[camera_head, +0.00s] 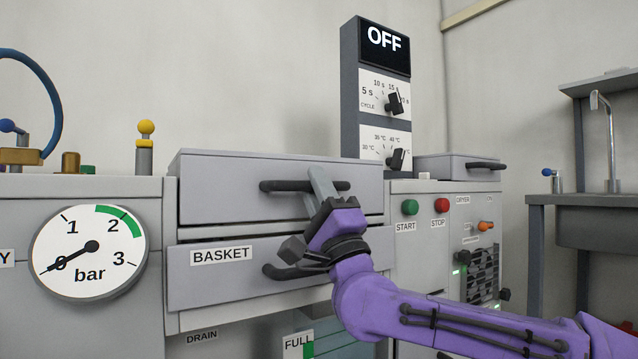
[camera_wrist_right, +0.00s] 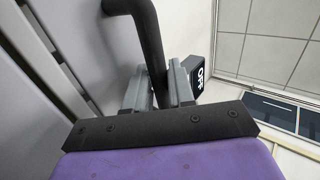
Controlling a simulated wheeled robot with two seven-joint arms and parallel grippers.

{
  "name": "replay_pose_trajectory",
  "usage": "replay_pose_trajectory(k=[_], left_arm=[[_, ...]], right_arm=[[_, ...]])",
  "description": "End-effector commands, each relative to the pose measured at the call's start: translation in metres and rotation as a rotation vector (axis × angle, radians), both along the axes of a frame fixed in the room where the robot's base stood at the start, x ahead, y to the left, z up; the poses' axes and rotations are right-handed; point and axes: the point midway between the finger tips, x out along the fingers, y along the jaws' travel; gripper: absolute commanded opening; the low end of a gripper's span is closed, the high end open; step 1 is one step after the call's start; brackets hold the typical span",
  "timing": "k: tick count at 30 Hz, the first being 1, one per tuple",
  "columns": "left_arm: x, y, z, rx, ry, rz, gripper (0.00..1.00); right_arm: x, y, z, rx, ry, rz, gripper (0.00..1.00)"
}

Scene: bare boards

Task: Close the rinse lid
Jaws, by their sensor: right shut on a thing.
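The grey rinse lid (camera_head: 225,190) is the box-like cover above the drawer marked BASKET, in the middle of the head view. Its front carries a dark bar handle (camera_head: 278,186). My right gripper (camera_head: 321,184) is shut on this handle, near its middle. In the right wrist view the dark handle (camera_wrist_right: 147,35) runs down between the two grey fingers of the gripper (camera_wrist_right: 160,88). The lid sits low over the cabinet; whether it is fully seated is hard to tell. My left gripper is not in view.
The BASKET drawer (camera_head: 200,275) with its own dark handle lies just below my right gripper. A pressure gauge (camera_head: 89,253) is at the left. A control column (camera_head: 378,90) reading OFF stands behind. START and STOP buttons (camera_head: 441,205) and a smaller lid (camera_head: 455,168) are at the right.

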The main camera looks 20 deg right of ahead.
Motion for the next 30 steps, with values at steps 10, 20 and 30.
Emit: replay_pose_trajectory(k=[10, 20, 30], left_arm=[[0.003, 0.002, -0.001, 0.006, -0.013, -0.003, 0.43], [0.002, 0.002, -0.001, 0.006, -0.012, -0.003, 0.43], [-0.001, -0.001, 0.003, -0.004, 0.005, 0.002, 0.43]], right_arm=[[0.004, -0.001, -0.005, 0.003, 0.008, -0.002, 0.0], [0.003, -0.001, -0.004, 0.002, 0.007, -0.003, 0.42], [-0.014, -0.006, -0.021, 0.001, 0.006, -0.002, 0.42]])
